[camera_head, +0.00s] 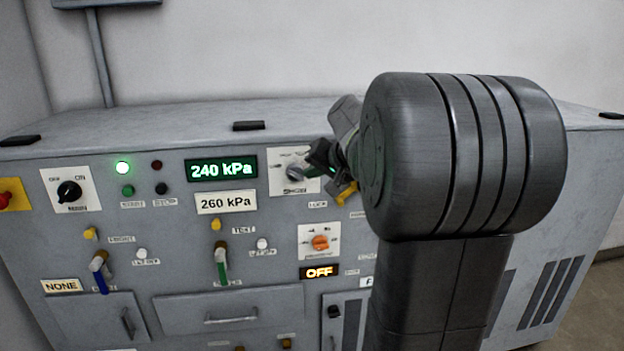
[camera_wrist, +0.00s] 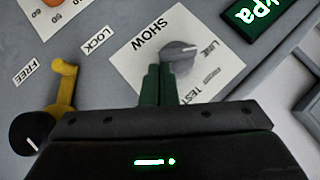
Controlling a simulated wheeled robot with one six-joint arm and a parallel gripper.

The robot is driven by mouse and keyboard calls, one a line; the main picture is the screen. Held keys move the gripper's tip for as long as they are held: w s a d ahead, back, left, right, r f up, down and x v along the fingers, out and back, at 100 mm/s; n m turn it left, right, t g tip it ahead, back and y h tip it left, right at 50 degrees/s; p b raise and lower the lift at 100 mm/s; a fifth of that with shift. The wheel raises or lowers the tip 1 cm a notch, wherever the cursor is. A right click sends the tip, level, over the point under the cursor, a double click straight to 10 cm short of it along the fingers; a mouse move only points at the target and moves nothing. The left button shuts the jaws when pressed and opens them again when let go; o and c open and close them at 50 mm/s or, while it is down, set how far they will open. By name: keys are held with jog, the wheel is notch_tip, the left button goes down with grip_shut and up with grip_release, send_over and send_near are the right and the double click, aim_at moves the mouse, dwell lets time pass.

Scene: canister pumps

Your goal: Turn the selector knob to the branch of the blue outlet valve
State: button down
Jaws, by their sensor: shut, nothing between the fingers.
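A grey selector knob (camera_wrist: 180,52) sits on a white plate (camera_wrist: 140,70) marked SHOW, LINE and what looks like TEST in the wrist view. Its white mark is on the side towards LINE. In the head view the knob (camera_head: 295,171) is partly behind my gripper (camera_head: 318,160). My gripper's green fingers (camera_wrist: 162,68) are shut and empty, with their tips right beside the knob; I cannot tell whether they touch it. The blue-handled outlet valve (camera_head: 100,276) is at the lower left of the panel, its handle hanging down. A green-handled valve (camera_head: 222,264) is to its right.
An orange knob (camera_head: 320,243) is below the selector plate. A display (camera_head: 221,169) reads 240 kPa. My arm hides the panel's right part.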

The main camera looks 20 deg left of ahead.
jog(key=f+m+y+b, duration=0.1)
jog(key=b, duration=0.2)
jog(key=shift+w+d+f+y, duration=0.1)
jog(key=shift+f+y, duration=0.2)
jog(key=shift+y, duration=0.1)
jog(key=shift+f+b, duration=0.2)
jog(key=shift+b, duration=0.3)
